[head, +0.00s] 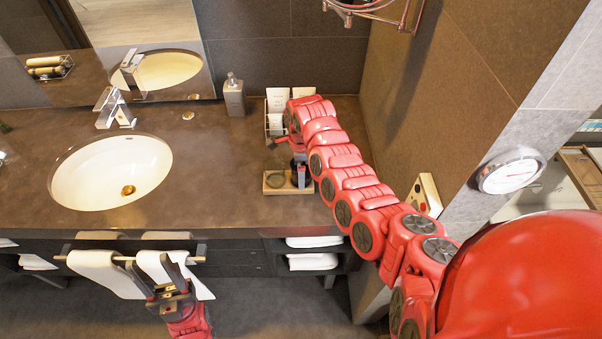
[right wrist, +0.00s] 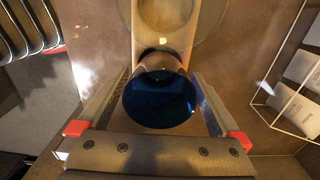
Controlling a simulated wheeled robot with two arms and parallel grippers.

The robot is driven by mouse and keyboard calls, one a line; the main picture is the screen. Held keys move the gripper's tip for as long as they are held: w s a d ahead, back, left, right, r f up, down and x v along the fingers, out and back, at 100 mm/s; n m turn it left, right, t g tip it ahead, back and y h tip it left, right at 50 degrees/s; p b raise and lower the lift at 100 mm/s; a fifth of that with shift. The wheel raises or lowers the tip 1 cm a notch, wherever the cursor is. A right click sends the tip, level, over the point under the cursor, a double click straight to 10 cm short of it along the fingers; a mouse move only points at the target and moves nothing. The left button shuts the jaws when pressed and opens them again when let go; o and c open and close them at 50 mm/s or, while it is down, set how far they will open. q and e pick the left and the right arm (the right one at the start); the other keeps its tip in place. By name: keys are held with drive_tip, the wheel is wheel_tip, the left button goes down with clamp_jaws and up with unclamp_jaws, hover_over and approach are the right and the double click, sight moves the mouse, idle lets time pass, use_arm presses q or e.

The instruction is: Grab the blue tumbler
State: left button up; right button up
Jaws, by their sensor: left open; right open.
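The blue tumbler (right wrist: 160,99) shows in the right wrist view as a dark blue round shape between the two fingers of my right gripper (right wrist: 159,88). The fingers stand apart on either side of it; I cannot tell whether they touch it. In the head view the tumbler (head: 301,176) is dark and partly hidden by my right arm, at the right end of a small wooden tray (head: 272,190). My right gripper is mostly hidden there too. My left gripper (head: 171,291) is open and empty, low in front of the counter by the hanging towels.
A clear round glass dish (right wrist: 205,45) sits beside the tumbler. A wire rack (right wrist: 290,103) with white packets stands close by. A soap dispenser (head: 234,95), a sink (head: 112,172) and a tap (head: 113,108) are further left. White towels (head: 105,272) hang on a rail below the counter.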

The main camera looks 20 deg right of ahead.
drive_tip(key=c, duration=1.4)
